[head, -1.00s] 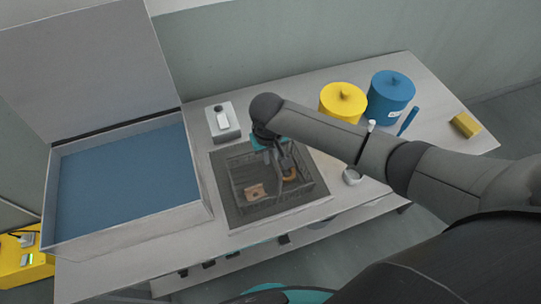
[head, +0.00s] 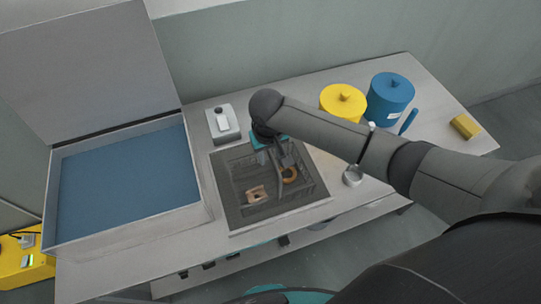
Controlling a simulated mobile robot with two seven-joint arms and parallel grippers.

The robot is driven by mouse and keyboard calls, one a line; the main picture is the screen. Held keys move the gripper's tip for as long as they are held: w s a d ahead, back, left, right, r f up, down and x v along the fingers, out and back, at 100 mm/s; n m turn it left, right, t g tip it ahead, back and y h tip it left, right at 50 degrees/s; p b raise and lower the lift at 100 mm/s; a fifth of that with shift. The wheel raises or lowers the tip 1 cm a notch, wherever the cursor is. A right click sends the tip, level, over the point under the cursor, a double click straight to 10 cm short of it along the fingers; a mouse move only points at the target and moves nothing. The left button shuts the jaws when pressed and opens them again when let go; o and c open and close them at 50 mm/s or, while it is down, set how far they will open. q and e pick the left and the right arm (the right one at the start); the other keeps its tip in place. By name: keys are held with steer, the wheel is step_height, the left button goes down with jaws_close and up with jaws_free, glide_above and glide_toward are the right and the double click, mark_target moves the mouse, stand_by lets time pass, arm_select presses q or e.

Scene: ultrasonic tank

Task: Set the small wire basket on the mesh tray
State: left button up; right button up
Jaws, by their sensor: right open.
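The small wire basket (head: 262,208) is a dark open frame that stands on the dark mesh tray (head: 228,213) in the middle of the table. A tan piece and an orange ring-shaped piece show inside it. My right gripper (head: 285,162) comes down from above at the basket's far side. It is open; its fingers are small and dark here, and I cannot tell whether they touch the basket's rim. My left gripper is out of view.
An open tank (head: 205,204) with blue liquid and a raised lid stands at the left. A grey box (head: 232,134) stands behind the tray. A yellow canister (head: 341,104), a blue canister (head: 390,98) and a yellow block (head: 465,127) are at the right.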

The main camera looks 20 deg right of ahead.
steer(key=r, duration=0.3)
steer(key=r+p, duration=0.1)
steer(key=r, duration=0.2)
steer(key=s+r, duration=0.1)
steer(key=r, duration=0.3)
steer(key=shift+s+a+r, duration=0.1)
steer(key=shift+a, duration=0.2)
stand_by(0.8)
